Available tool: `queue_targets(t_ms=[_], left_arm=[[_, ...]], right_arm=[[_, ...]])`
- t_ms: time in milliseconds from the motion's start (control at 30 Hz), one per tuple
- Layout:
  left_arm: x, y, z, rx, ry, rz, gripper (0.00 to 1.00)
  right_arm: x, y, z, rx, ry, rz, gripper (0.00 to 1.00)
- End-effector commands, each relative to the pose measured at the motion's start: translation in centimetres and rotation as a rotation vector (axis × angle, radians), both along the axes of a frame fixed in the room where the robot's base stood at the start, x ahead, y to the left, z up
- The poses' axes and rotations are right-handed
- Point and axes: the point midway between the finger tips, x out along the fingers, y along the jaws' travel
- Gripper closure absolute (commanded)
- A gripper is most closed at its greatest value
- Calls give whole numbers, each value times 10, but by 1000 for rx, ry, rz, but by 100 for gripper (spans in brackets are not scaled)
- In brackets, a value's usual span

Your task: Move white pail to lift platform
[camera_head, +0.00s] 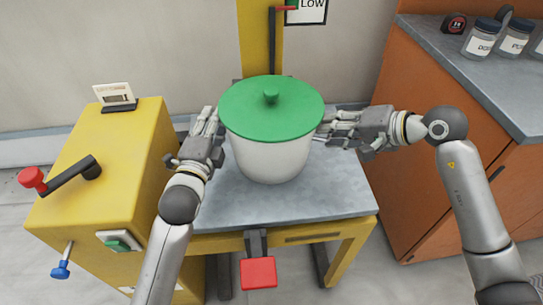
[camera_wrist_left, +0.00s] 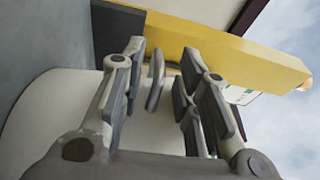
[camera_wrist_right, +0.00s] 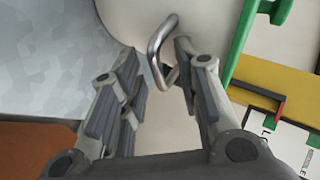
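The white pail (camera_head: 270,158) with a green lid (camera_head: 262,98) is upright over the grey top of the yellow-framed lift platform (camera_head: 235,212). Its base appears to rest on that top, though contact is hard to confirm. My left gripper (camera_head: 208,124) is at the pail's left side. In the left wrist view a side handle (camera_wrist_left: 156,80) stands between its spread fingers. My right gripper (camera_head: 330,130) is at the pail's right side. In the right wrist view a metal loop handle (camera_wrist_right: 158,50) lies between its parted fingers. Neither gripper is visibly closed on a handle.
A yellow cabinet (camera_head: 125,150) with a red-knobbed crank (camera_head: 32,178) stands left of the platform. An orange counter (camera_head: 455,130) with several labelled jars stands right. A red pedal (camera_head: 258,273) projects at the front. A yellow post (camera_head: 256,40) rises behind the pail.

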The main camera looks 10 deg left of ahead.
Motion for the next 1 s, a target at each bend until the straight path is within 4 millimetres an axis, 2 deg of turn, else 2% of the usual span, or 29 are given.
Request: queue_targets(t_ms=[600,833,1000], left_arm=[[-71,1,-3,0,0,-1,70],[-79,1,-2,-1,-1,-2,70],[-79,1,-2,-1,-2,-1,70]], right_arm=[[0,0,1,1,-2,-1,68],[-1,-5,3,-1,-3,-3,68],[-11,-23,16,-4,-3,-4,68]])
